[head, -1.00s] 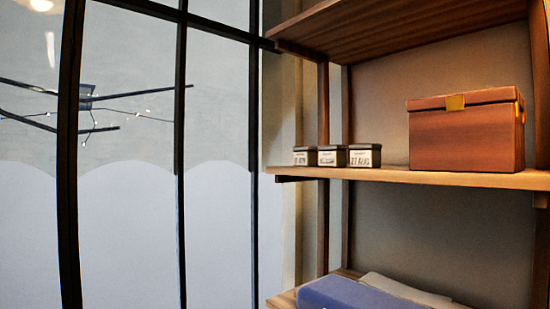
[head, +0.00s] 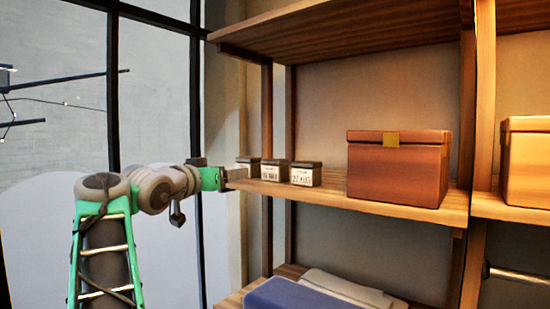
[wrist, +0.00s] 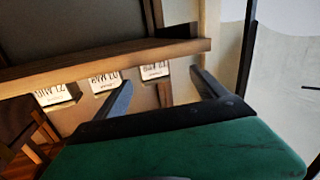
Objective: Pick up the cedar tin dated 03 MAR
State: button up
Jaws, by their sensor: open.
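Three small dark-lidded tins with white date labels stand in a row on the middle shelf. The right tin (head: 306,174) seems to read 27 AUG. The middle tin (head: 275,171) has a blurred label that looks like 03 MAR; it also shows in the wrist view (wrist: 104,82), upside down. The left tin (head: 248,167) is partly hidden by my gripper (head: 232,174), and its label cannot be read surely. In the wrist view my gripper (wrist: 164,84) is open and empty, with the left tin's label (wrist: 154,70) seen between its fingers.
A reddish-brown box (head: 397,172) with a brass clasp stands right of the tins on the shelf (head: 400,207). A pale wooden box (head: 527,165) stands further right. Folded cloths (head: 315,293) lie below. A window with dark bars (head: 112,80) is at the left.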

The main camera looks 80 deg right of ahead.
aim_at(269, 160)
jog(key=s+r+m+g, duration=0.1)
jog(key=s+r, duration=0.1)
jog(key=s, duration=0.1)
jog(key=s+d+r+m+g, duration=0.1)
jog(key=s+g, duration=0.1)
jog(key=s, duration=0.1)
jog(key=s+r+m+g+p, duration=0.1)
jog(key=s+r+g, duration=0.1)
jog(key=s, duration=0.1)
jog(key=shift+s+d+r+m, duration=0.2)
jog(key=shift+d+r+m, duration=0.1)
jog(key=shift+s+d+f+m+y+p, duration=0.15)
jog(key=shift+f+y, duration=0.1)
jog(key=shift+f, duration=0.2)
jog(key=shift+s+d+f+m+y+p, duration=0.15)
jog(key=shift+f+y, duration=0.1)
jog(key=shift+f, duration=0.2)
jog(key=shift+w+f, duration=0.1)
jog(key=shift+f, duration=0.2)
jog(key=p+x, duration=0.3)
jog(key=x, duration=0.4)
jog(key=shift+s+d+f, duration=0.1)
jog(key=shift+s+d, duration=0.2)
jog(key=shift+w+a, duration=0.1)
jog(key=c, duration=1.5)
